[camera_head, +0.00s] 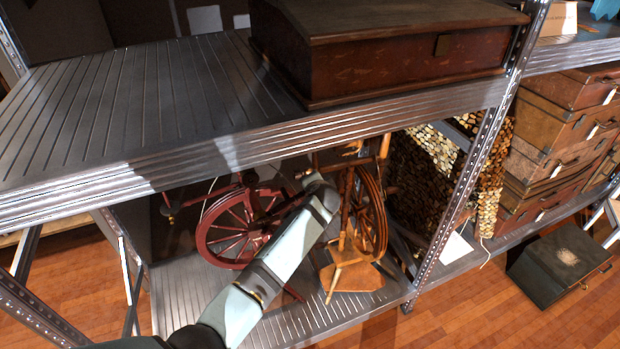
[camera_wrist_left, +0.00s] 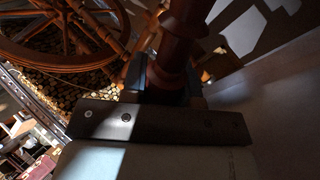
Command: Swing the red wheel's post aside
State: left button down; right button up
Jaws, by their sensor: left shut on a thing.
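The red spinning wheel (camera_head: 214,249) stands on the lower shelf. My left arm comes in from the left and crosses in front of the wheel's right side. My left gripper (camera_head: 322,178) is up under the front edge of the upper shelf, and its fingertips are hard to make out there. In the left wrist view the gripper (camera_wrist_left: 162,85) is shut around a dark red turned post (camera_wrist_left: 178,40). The post's lower part is hidden behind the gripper body. My right gripper is in neither view.
A brown spinning wheel (camera_head: 372,222) stands close to the right of my gripper. The upper shelf (camera_head: 130,110) with a wooden chest (camera_head: 400,62) lies just above. A metal upright (camera_head: 470,185) bounds the bay at right. Stacked suitcases (camera_head: 548,150) stand beyond.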

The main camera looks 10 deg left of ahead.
pick_arm(q)
jog(key=shift+w+f+m+y, duration=0.15)
jog(key=shift+f+m+y, duration=0.3)
jog(key=shift+f, duration=0.55)
jog(key=c, duration=1)
grip_release()
jog(key=shift+f+g, duration=0.1)
jog(key=shift+g, duration=0.2)
jog(key=shift+o, duration=0.7)
jog(key=shift+w+f, duration=0.1)
jog(key=shift+d, duration=0.1)
